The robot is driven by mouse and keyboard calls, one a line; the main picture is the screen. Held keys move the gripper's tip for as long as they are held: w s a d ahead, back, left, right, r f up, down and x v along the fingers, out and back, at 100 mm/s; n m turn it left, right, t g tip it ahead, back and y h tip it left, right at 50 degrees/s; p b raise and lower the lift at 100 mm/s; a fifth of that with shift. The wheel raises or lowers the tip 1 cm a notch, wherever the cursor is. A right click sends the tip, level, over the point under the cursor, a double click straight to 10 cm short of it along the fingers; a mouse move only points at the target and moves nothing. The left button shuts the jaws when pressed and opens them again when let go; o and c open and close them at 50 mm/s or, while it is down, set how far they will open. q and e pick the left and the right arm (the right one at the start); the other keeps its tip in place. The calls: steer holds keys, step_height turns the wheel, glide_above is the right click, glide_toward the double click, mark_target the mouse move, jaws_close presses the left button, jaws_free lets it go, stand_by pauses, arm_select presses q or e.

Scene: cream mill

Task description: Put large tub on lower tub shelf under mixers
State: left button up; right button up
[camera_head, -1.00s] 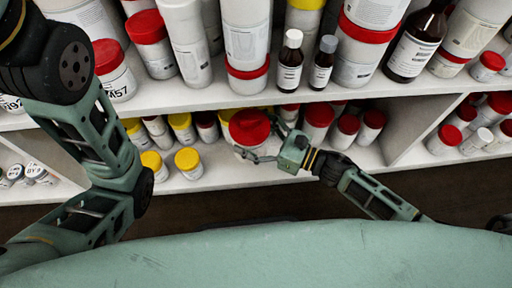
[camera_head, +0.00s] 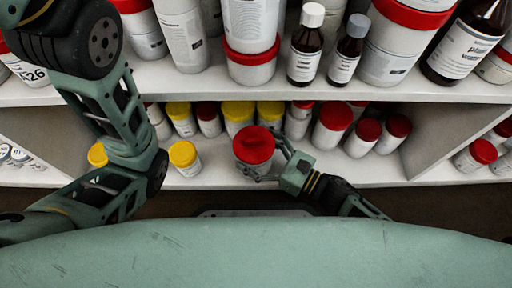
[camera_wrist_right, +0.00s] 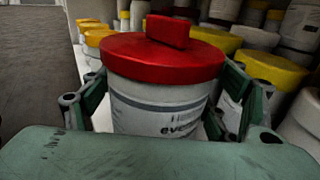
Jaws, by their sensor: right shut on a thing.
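The large tub (camera_head: 253,158) is white with a red lid that has a raised grip. My right gripper (camera_head: 268,160) is shut around its side at the front of the lower shelf (camera_head: 345,172). In the right wrist view the tub (camera_wrist_right: 160,105) stands upright between the fingers, with dark printing on its label. I cannot tell whether its base touches the shelf, as its lower part is hidden. My left arm comes in at the left of the head view, but its gripper is out of view.
Yellow-lidded tubs (camera_head: 238,112) stand close behind the held tub, and another yellow-lidded tub (camera_head: 184,157) stands to its left. Red-lidded tubs (camera_head: 362,137) stand to its right, before an upright divider (camera_head: 433,135). The upper shelf (camera_head: 180,83) overhangs, loaded with tubs and brown bottles.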

steer(key=shift+f, duration=0.1)
steer(key=o, duration=1.2)
steer(key=v, duration=1.2)
steer(key=shift+d, duration=0.1)
